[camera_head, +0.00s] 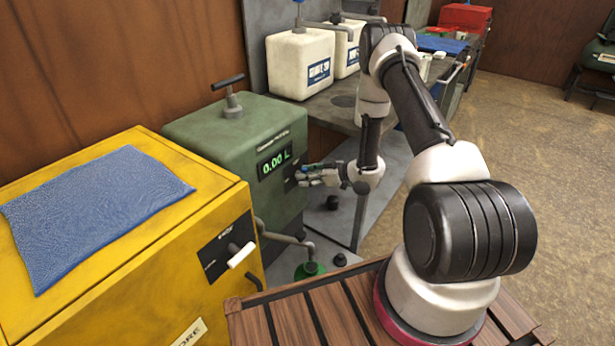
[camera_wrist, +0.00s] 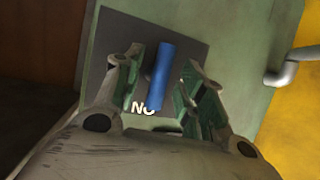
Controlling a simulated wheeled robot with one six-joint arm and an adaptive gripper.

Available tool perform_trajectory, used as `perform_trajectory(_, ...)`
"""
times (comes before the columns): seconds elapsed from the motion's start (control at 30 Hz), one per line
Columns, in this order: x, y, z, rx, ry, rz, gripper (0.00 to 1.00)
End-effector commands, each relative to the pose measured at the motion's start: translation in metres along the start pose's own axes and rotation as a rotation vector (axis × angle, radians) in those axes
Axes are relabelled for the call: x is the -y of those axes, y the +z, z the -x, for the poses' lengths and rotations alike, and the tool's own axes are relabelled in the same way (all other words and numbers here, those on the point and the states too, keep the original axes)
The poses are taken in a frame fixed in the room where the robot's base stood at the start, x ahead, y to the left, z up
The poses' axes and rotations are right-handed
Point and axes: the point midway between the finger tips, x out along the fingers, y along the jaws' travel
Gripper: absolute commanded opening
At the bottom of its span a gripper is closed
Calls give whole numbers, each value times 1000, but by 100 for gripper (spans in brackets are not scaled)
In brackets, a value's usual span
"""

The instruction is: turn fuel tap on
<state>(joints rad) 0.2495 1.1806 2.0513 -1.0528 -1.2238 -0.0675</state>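The fuel tap shows in the wrist view as a blue lever (camera_wrist: 162,75) on a dark plate (camera_wrist: 185,32) fixed to the green cabinet (camera_wrist: 240,40). The lever runs nearly upright in that picture, its lower end beside white letters that read "NO" there. My gripper (camera_wrist: 168,78) is open, one finger on each side of the lever, with a small gap showing on both sides. In the head view my gripper (camera_head: 307,174) is at the front of the green cabinet (camera_head: 215,130), just right of the "0.00 L" display (camera_head: 275,163). There it hides most of the tap.
A yellow cabinet (camera_head: 120,250) with a blue cloth (camera_head: 95,205) stands at the left. A pipe (camera_head: 285,238) leads from the green cabinet to a green container (camera_head: 310,270) below. White jugs (camera_head: 300,62) stand on the bench behind. Open floor lies at the right.

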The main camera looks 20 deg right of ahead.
Motion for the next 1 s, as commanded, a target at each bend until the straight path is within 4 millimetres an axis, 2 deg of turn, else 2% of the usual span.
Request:
perform_trajectory(0.17, -1, 0, 2, -1, 2, 0, 40)
perform_trajectory(0.27, -1, 0, 12, 0, 3, 0, 40)
perform_trajectory(0.7, -2, 0, 102, 0, 4, -1, 40)
perform_trajectory(0.83, 0, 0, 116, 0, 2, -1, 40)
perform_trajectory(1.0, 0, 0, 120, 0, 0, 1, 40)
